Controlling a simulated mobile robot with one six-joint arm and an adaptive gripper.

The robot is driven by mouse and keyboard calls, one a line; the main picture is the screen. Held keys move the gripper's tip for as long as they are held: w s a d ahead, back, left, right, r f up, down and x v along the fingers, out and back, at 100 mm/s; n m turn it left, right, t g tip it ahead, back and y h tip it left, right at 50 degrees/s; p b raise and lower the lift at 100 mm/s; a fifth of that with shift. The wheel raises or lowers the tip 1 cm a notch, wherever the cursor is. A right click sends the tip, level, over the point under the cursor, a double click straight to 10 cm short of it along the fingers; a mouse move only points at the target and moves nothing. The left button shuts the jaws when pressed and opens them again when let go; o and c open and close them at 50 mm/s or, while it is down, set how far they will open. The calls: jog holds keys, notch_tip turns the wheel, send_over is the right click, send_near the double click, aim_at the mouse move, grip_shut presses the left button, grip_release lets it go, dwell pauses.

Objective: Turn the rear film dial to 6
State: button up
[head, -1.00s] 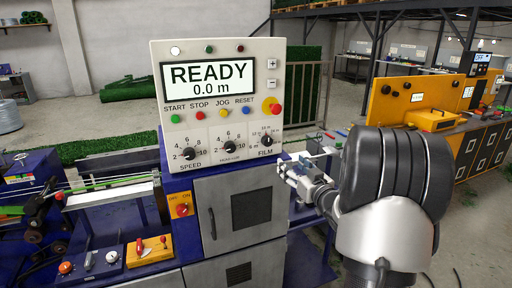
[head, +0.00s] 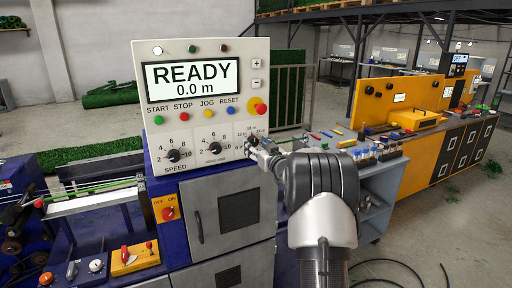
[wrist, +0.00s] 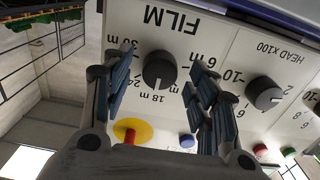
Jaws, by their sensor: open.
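The black film dial (wrist: 160,70) is on the white control panel (head: 200,55), upside down in the wrist view under the word FILM. Its white mark points toward the 18 m label. My gripper (wrist: 159,60) is open, with one blue-padded finger on each side of the dial. A gap shows between the pads and the dial. In the head view my gripper (head: 256,146) reaches the panel's lower right corner and hides most of the dial. The display (head: 192,80) reads READY and 0.0 m.
The head dial (wrist: 264,92) sits beside the film dial, close to one finger. A red button on a yellow disc (head: 260,107) is just above my gripper in the head view. A grey bench (head: 385,170) with small parts stands to the right.

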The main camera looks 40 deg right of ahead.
jog(key=shift+w+d, duration=0.1)
jog(key=shift+w, duration=0.25)
jog(key=shift+c, duration=0.2)
jog(key=c, duration=1)
